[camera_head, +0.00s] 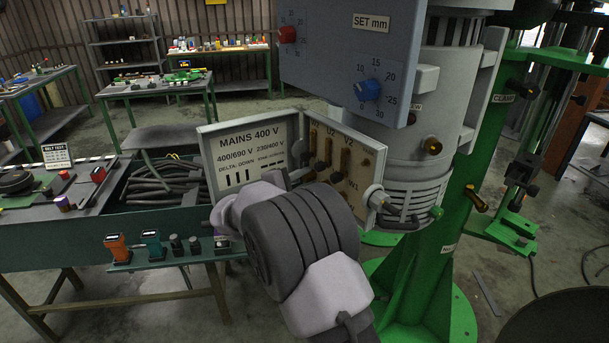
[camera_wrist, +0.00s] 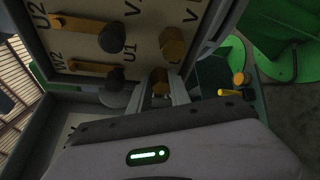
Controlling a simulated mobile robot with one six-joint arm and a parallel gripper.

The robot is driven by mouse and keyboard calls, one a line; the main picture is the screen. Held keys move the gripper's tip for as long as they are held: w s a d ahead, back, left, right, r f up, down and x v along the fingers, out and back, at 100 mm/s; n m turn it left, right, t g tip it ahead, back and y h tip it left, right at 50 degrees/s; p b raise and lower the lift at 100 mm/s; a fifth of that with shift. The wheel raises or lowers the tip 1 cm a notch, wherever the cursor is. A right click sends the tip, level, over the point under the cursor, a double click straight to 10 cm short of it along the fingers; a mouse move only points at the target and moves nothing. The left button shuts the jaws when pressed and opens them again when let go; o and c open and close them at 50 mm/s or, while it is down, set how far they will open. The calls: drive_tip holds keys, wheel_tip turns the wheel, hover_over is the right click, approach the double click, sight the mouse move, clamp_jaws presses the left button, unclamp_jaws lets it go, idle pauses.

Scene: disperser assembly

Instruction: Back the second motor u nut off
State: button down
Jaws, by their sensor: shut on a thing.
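The motor's open terminal box (camera_head: 358,150) shows in the head view, with terminal posts and brass link bars on its panel. In the wrist view my gripper (camera_wrist: 164,92) is shut on a brass hex nut (camera_wrist: 160,80) at the panel's lower edge, near the U1 marking. Another brass nut (camera_wrist: 172,42) sits above it, near V1. Two dark terminal posts (camera_wrist: 112,39) stand to the left with brass link bars (camera_wrist: 80,24). In the head view my arm hides the fingertips and the held nut. I cannot tell how far the nut is threaded.
The lid (camera_head: 245,155) marked MAINS 400 V stands open left of the box. A grey control panel (camera_head: 350,60) hangs above it. The green machine column (camera_head: 440,210) is at right. A bench with a cable tray (camera_head: 165,185) and tools (camera_head: 118,247) is at left.

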drive_tip(key=c, duration=1.5)
unclamp_jaws()
drive_tip(key=p+v, duration=0.1)
drive_tip(key=v, duration=1.6)
drive_tip(key=shift+s+a+r, duration=0.1)
drive_tip(key=shift+s, duration=0.15)
